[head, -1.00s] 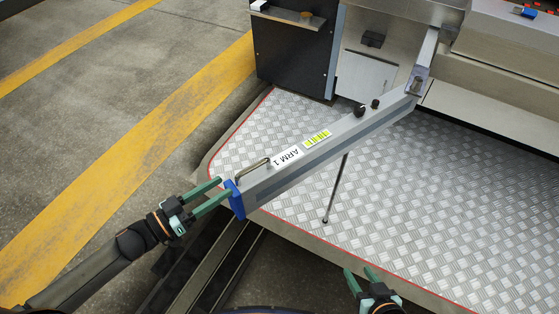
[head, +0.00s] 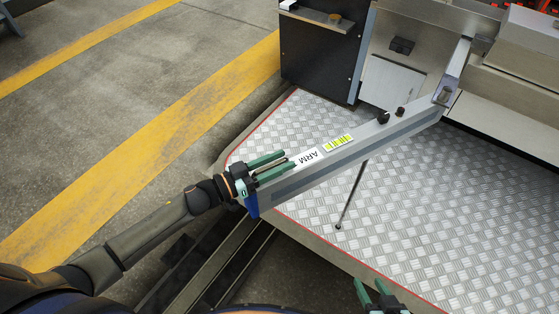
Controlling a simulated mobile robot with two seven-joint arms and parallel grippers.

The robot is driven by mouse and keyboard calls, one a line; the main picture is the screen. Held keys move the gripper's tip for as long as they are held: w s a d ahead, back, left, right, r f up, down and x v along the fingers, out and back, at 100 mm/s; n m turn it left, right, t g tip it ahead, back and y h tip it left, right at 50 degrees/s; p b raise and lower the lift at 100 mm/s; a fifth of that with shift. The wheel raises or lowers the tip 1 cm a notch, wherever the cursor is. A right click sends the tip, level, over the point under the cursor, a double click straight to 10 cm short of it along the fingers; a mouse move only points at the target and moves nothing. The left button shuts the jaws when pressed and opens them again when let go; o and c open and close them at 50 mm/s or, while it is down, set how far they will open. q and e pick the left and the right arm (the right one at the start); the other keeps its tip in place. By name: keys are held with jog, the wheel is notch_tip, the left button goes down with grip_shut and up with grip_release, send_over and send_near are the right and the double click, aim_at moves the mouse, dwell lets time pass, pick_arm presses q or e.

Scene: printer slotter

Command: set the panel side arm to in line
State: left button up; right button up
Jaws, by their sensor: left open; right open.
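The panel side arm (head: 375,146) is a long grey beam labelled ARM, with a blue end cap (head: 252,204) at its near left end. It slants up to the right, to a hinge bracket (head: 446,92) by the machine. A thin dark rod (head: 352,194) stands below it. My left gripper (head: 284,164) is open at the beam's near end, with its green fingers over the top, around the handle there. The fingers hide most of the handle, and I cannot tell whether they touch it. My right gripper (head: 369,290) is open and empty at the bottom edge, away from the beam.
A raised diamond-plate platform (head: 440,210) with a red edge lies under the beam. A dark cabinet (head: 318,55) and the steel machine stand behind it. Two dark knobs sit on the beam's top.

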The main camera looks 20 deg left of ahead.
pick_arm(q)
jog(key=shift+w+d, duration=0.1)
jog(key=shift+c, duration=0.3)
grip_shut()
dwell(1.1)
